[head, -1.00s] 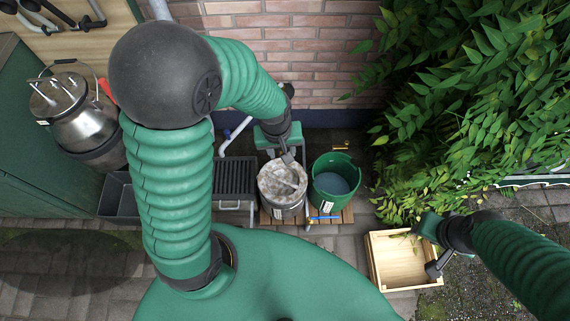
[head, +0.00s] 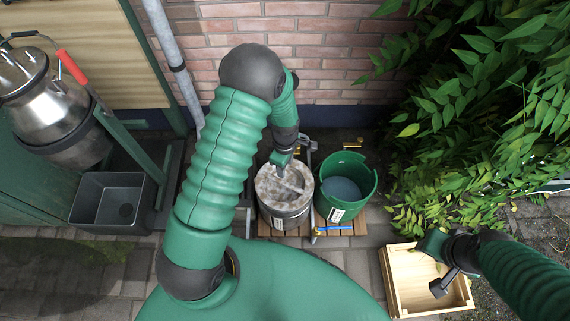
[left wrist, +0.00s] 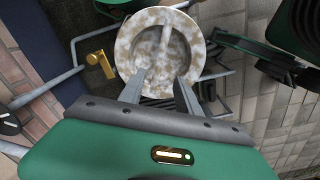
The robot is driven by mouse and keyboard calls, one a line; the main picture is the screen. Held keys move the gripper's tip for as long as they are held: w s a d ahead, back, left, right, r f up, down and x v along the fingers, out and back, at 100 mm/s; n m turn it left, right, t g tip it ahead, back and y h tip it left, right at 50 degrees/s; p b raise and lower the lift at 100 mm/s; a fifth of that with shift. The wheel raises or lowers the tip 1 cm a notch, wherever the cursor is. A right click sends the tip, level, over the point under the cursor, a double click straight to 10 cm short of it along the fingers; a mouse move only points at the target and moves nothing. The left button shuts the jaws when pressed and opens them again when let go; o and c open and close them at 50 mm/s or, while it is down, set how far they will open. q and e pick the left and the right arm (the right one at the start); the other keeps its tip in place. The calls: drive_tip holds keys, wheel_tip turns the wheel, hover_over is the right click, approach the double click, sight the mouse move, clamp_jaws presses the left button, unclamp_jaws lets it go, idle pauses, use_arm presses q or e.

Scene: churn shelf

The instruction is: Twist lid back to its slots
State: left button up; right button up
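The lid (head: 270,184) is a round, mottled white-brown disc with a raised bar across it. It lies on top of a steel pail (head: 288,220); whether it sits in its slots cannot be made out. The lid also shows in the left wrist view (left wrist: 137,48), just beyond the fingertips. My left gripper (head: 279,172) is over the far part of the lid.
A green bucket (head: 347,205) stands close to the pail's right, on the same wooden slats (head: 330,240). The wooden crate (head: 393,290) is at the right. A black basin (head: 103,205) and a steel churn (head: 50,105) are at the left. Leafy branches (head: 480,130) crowd the right.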

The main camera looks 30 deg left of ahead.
use_arm(q)
wheel_tip(320, 180, down, 15)
drive_tip(key=b, duration=0.6)
clamp_jaws()
idle(1.0)
